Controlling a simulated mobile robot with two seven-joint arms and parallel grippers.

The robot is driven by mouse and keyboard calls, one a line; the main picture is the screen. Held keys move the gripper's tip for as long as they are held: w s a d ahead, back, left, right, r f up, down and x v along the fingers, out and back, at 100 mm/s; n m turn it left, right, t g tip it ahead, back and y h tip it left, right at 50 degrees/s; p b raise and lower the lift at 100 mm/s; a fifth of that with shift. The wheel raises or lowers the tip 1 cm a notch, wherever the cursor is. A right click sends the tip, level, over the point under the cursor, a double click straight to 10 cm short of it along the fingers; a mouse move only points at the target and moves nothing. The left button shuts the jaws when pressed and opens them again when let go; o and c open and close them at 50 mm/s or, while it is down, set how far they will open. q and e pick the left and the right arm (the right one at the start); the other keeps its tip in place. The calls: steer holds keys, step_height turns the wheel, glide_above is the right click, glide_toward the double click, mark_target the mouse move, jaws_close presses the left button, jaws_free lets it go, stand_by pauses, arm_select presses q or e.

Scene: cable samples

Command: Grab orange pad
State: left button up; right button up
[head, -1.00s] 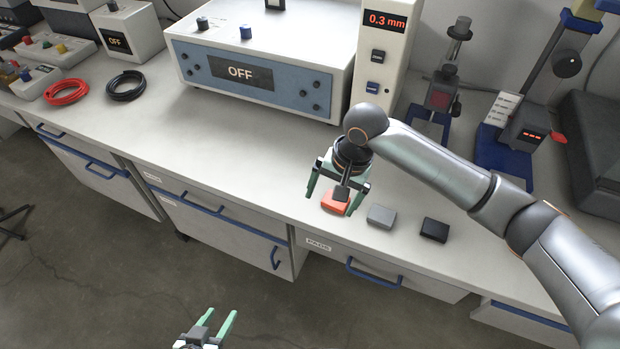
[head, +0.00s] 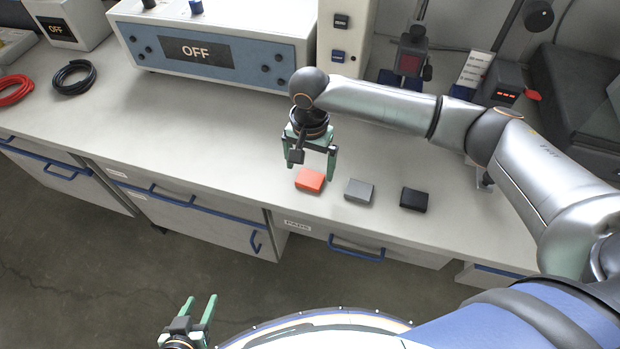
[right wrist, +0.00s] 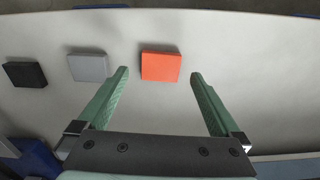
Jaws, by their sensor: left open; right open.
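The orange pad (head: 310,180) lies flat on the bench near its front edge, the leftmost of three pads in the head view. My right gripper (head: 310,172) is open and empty above and just behind it. In the right wrist view the orange pad (right wrist: 161,66) shows between the lines of the two open green fingers (right wrist: 158,75), slightly beyond their tips and not touched. My left gripper (head: 198,310) is open and empty, low in front of the bench, over the floor.
A grey pad (head: 359,190) and a black pad (head: 414,199) lie to the right of the orange one. A blue-grey device reading OFF (head: 205,50) and a tall white unit (head: 343,38) stand behind. Black (head: 74,77) and red cable coils (head: 14,89) lie at the left. The bench left of the pads is clear.

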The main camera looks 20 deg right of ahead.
mark_target(308, 182)
steer(key=f, duration=0.4)
steer(key=shift+s+a+f, duration=0.2)
steer(key=shift+c, duration=0.2)
steer(key=c, duration=1.3)
steer(key=shift+o, duration=0.2)
steer(key=shift+r, duration=0.2)
